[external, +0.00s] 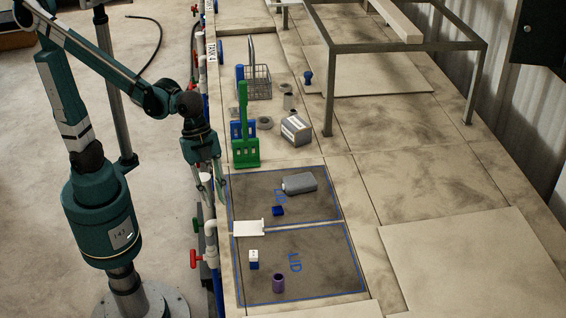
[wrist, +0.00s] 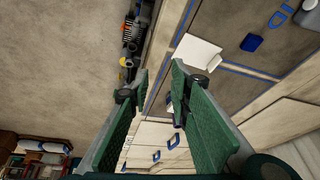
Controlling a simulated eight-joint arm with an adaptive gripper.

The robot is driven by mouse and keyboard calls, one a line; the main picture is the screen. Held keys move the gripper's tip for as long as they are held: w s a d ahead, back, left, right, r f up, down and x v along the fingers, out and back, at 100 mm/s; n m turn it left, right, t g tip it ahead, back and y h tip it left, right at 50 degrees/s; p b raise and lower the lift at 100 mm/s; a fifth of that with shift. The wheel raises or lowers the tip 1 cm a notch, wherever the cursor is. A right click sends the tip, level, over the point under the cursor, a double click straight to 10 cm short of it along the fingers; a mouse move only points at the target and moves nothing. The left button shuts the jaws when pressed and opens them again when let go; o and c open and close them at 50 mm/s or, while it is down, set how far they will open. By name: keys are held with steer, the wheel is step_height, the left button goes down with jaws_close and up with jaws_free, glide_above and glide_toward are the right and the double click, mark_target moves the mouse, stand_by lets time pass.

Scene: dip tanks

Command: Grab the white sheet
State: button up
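The white sheet (external: 248,228) is a small flat piece lying near the left edge of the bench, by the gap between two blue-outlined lid panels. It also shows in the wrist view (wrist: 197,52), just beyond the tip of the right finger. My gripper (external: 212,188) hangs over the left edge of the bench, above and behind the sheet in the external view, apart from it. In the wrist view my gripper (wrist: 157,85) has its two green-padded fingers spread with nothing between them.
A green rack (external: 246,150) stands close behind my gripper. A grey canister (external: 300,183) and a blue block (external: 278,211) lie on the far panel. A white-and-blue cube (external: 253,259) and a purple cup (external: 278,283) stand on the near panel. Pipes with red valves (external: 194,259) run along the bench edge.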

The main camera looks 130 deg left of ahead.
mark_target(249, 226)
steer(key=w+a+f+m+g+h+p, duration=0.1)
steer(key=w+a+m+p, duration=0.3)
steer(key=w+a, duration=0.5)
steer(key=shift+w+a+f+h, duration=0.35)
steer(key=shift+a+f+h, duration=0.15)
steer(key=shift+a+f, duration=0.55)
steer(key=shift+a+r, duration=0.1)
steer(key=shift+a, duration=0.05)
steer(key=shift+x, duration=1.25)
steer(key=shift+p+x, duration=0.4)
steer(key=shift+x, duration=2.2)
steer(key=shift+s+a, duration=0.1)
steer(key=shift+a, duration=0.05)
jaws_close()
